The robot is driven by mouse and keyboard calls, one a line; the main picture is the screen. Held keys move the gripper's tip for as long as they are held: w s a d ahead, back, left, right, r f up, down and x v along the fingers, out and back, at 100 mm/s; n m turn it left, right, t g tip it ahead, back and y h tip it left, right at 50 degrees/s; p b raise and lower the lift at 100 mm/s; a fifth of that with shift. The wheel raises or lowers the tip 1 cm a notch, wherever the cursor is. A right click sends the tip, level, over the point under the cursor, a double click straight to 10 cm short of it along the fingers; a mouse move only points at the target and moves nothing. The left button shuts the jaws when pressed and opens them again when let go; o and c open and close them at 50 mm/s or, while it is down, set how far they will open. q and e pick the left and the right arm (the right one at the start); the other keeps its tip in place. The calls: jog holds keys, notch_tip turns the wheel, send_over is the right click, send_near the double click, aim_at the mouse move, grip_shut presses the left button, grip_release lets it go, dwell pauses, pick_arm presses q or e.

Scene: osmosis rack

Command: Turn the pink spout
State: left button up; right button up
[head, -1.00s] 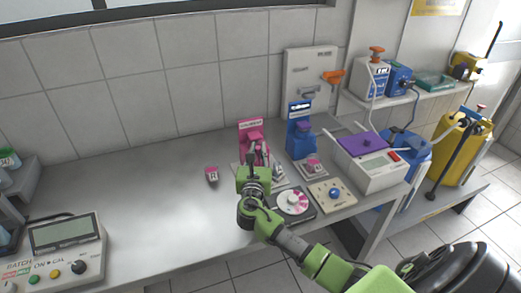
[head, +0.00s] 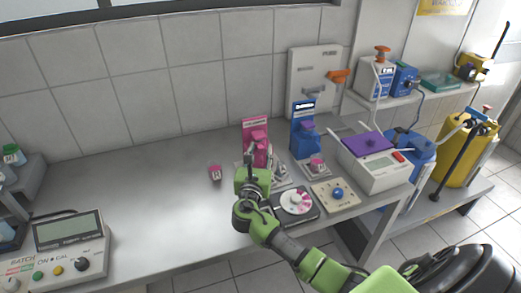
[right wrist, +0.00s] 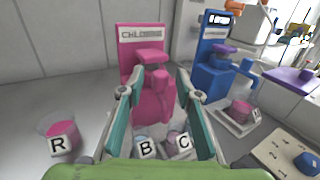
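The pink dispenser (head: 255,124) stands at the back of the bench against the tiled wall, with a "CHLO…" label on its top. Its pink spout (right wrist: 151,58) sticks out from the front in the right wrist view, under the label; the head view also shows it (head: 258,138). My right gripper (right wrist: 156,90) is open and empty, facing the dispenser. Its two fingers frame the pink body from left and right in that view; I cannot tell whether they touch it. In the head view my right gripper (head: 251,156) covers the lower part of the dispenser. My left gripper is not in view.
A blue dispenser (head: 304,130) stands just to the right.

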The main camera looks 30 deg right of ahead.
jog(key=v, duration=1.1)
